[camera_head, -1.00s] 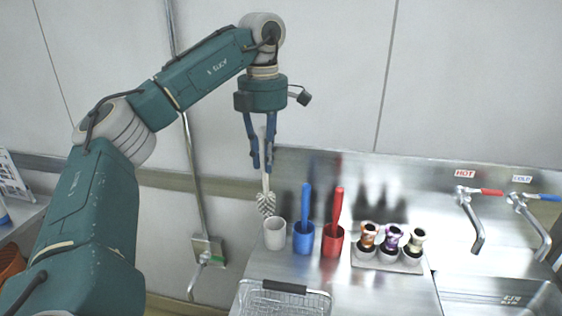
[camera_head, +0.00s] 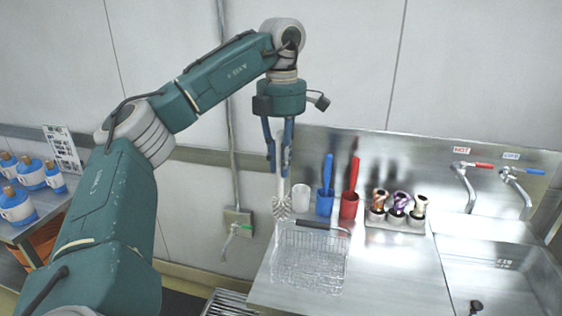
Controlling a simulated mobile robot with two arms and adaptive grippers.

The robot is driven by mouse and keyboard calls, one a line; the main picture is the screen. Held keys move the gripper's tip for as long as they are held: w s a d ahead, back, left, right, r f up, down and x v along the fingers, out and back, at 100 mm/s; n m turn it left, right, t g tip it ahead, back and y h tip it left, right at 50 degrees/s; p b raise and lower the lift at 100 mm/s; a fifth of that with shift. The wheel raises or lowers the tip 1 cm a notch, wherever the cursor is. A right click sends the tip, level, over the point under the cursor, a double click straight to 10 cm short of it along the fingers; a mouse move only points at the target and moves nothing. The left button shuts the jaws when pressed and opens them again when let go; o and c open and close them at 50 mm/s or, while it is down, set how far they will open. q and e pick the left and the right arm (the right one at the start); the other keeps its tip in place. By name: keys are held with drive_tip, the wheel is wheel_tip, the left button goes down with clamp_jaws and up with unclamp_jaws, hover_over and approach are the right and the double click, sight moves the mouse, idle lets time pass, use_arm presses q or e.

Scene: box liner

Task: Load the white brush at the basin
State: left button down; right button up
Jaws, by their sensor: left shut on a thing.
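My left gripper (camera_head: 279,168) points down and is shut on the handle of the white brush (camera_head: 282,205). The brush hangs upright with its bristle head low, in front of and left of the white cup (camera_head: 301,200). Its head shows just over the back left rim of the wire basket (camera_head: 312,262); I cannot tell whether it is inside or behind it. The white cup looks empty. The basin (camera_head: 496,280) is the sunken sink on the right. My right gripper is not in view.
A blue cup with a blue brush (camera_head: 326,180) and a red cup with a red brush (camera_head: 351,188) stand beside the white cup. A holder with several bottles (camera_head: 398,220) is right of them. Taps (camera_head: 467,185) stand over the basin. Clear steel counter (camera_head: 395,275) lies between basket and basin.

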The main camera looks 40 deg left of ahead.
use_arm(q)
drive_tip(key=shift+s+d+f+m, duration=0.45)
drive_tip(key=shift+s+d+m, duration=0.05)
drive_tip(key=shift+s+d, duration=0.15)
drive_tip(key=s+d+f+m, duration=0.5)
drive_tip(key=d+f+m, duration=0.3)
drive_tip(key=f+m, duration=0.2)
drive_tip(key=s+d+f+m, duration=0.6)
drive_tip(key=d+f+m, duration=0.2)
drive_tip(key=f+m, duration=0.2)
drive_tip(key=s+d+f+m, duration=0.5)
drive_tip(key=d+f+m, duration=0.3)
drive_tip(key=f+m, duration=0.2)
wheel_tip(320, 180, down, 2)
drive_tip(key=shift+s+f, duration=0.15)
drive_tip(key=shift+s, duration=0.15)
